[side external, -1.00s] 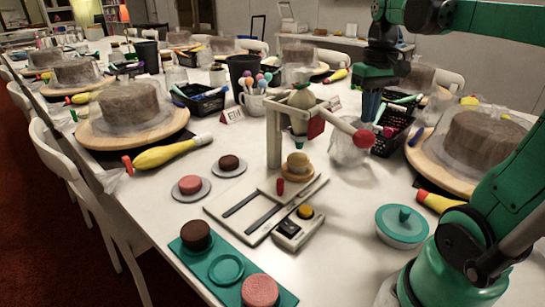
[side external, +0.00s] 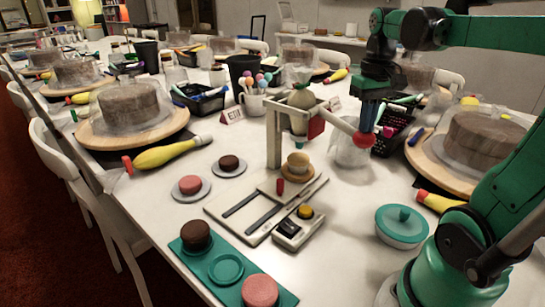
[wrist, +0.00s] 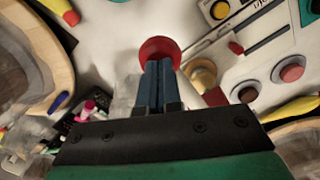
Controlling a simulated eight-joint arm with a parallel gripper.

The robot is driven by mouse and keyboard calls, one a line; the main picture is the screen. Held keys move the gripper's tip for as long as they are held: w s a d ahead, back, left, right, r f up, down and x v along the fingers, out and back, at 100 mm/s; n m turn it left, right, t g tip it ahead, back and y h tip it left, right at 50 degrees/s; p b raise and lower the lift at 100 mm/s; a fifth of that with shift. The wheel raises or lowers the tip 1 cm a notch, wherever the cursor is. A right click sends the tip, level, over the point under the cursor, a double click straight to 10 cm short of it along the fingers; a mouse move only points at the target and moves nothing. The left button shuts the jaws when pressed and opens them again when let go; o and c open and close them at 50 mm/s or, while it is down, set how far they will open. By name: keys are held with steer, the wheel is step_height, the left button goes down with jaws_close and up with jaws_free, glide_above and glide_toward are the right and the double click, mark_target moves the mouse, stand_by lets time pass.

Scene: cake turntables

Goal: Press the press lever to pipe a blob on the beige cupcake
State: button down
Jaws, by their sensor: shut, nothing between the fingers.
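The press (side external: 273,140) is a pale frame with a piping bag (side external: 301,108). Its lever (side external: 336,121) slopes down to the right and ends in a red knob (side external: 364,139). The knob also shows in the wrist view (wrist: 160,47), just beyond my fingertips. The beige cupcake (side external: 298,160) stands under the piping bag on a tan base; no blob is visible on it. My gripper (side external: 367,128) is shut and empty, pointing down at the knob. The wrist view shows its fingers (wrist: 158,66) together. I cannot tell whether they touch the knob.
A board with dark rails (side external: 262,210) and a box with a yellow button (side external: 305,211) lie in front of the press. A teal lidded dish (side external: 402,224) is at the right. A teal tray (side external: 205,262) holds cakes. A clear container (side external: 352,152) stands near the knob.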

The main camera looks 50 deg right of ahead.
mark_target(364, 137)
steer(key=shift+f, duration=1.85)
stand_by(5.1)
step_height(364, 137, up, 9)
steer(key=shift+r, duration=0.1)
stand_by(0.4)
